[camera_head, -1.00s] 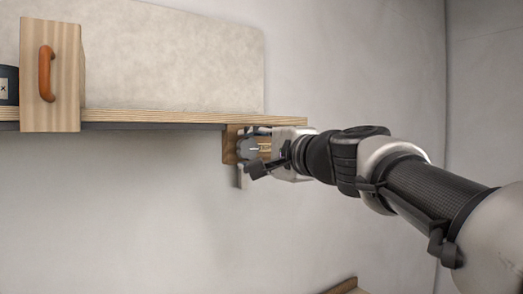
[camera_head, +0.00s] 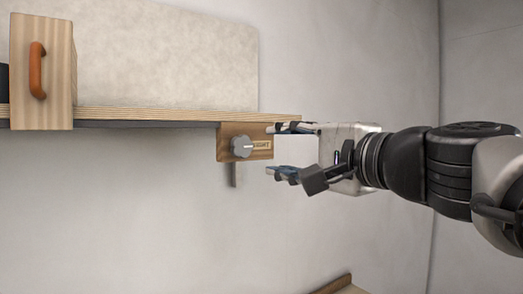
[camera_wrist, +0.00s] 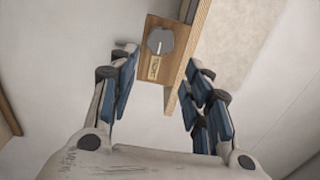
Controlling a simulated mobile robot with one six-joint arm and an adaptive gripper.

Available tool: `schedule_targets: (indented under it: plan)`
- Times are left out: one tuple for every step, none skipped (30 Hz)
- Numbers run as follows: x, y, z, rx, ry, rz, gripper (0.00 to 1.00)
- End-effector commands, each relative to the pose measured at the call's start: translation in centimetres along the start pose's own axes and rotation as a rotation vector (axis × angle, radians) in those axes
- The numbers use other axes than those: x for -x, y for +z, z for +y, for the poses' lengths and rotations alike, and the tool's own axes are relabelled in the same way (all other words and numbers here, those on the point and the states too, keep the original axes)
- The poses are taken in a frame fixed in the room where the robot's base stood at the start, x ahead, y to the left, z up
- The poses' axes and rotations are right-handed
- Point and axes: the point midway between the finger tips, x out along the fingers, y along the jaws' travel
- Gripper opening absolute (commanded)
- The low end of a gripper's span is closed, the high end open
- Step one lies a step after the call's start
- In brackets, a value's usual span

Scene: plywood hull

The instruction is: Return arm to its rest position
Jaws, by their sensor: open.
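My gripper (camera_head: 285,151) is open and empty in the head view, to the right of a grey knob (camera_head: 241,146). The knob sits on a small wooden plate (camera_head: 262,141) under the right end of a shelf (camera_head: 180,114). The plate carries a small label beside the knob, too small to read surely. In the wrist view my gripper's blue-padded fingers (camera_wrist: 160,95) are spread wide, and the knob (camera_wrist: 160,40) shows ahead between and beyond them, apart from them. My arm extends to the right edge of the head view.
A wooden box front with an orange handle (camera_head: 37,70) stands on the shelf at the left. A pale panel (camera_head: 170,55) rises behind the shelf. A wooden edge (camera_head: 335,285) shows at the bottom.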

Motion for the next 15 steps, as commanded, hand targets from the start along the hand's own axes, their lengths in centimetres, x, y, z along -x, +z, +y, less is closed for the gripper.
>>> schedule_targets:
  plan:
    - [0.0, 0.0, 0.0, 0.000, 0.000, 0.000, 0.45]
    - [0.0, 0.0, 0.0, 0.000, 0.000, 0.000, 0.45]
    - [0.0, 0.0, 0.0, 0.000, 0.000, 0.000, 0.45]
    - [0.0, 0.0, 0.0, 0.000, 0.000, 0.000, 0.45]
    - [0.0, 0.0, 0.0, 0.000, 0.000, 0.000, 0.45]
    - [0.0, 0.0, 0.0, 0.000, 0.001, 0.000, 0.45]
    - [0.0, 0.1, 0.1, 0.003, 0.004, -0.001, 0.45]
    - [0.0, 0.2, 0.4, 0.008, 0.011, -0.001, 0.45]
    - [0.1, 0.4, 1.1, 0.021, 0.029, -0.003, 0.45]
    - [0.2, 0.6, 1.9, 0.036, 0.050, -0.005, 0.45]
    - [0.4, 0.9, 2.9, 0.056, 0.077, -0.008, 0.45]
    - [0.8, 1.4, 4.7, 0.090, 0.125, -0.014, 0.45]
    - [1.1, 1.9, 6.3, 0.123, 0.167, -0.019, 0.45]
    - [1.6, 2.3, 8.1, 0.159, 0.215, -0.027, 0.45]
    - [2.4, 3.0, 10.8, 0.212, 0.286, -0.040, 0.45]
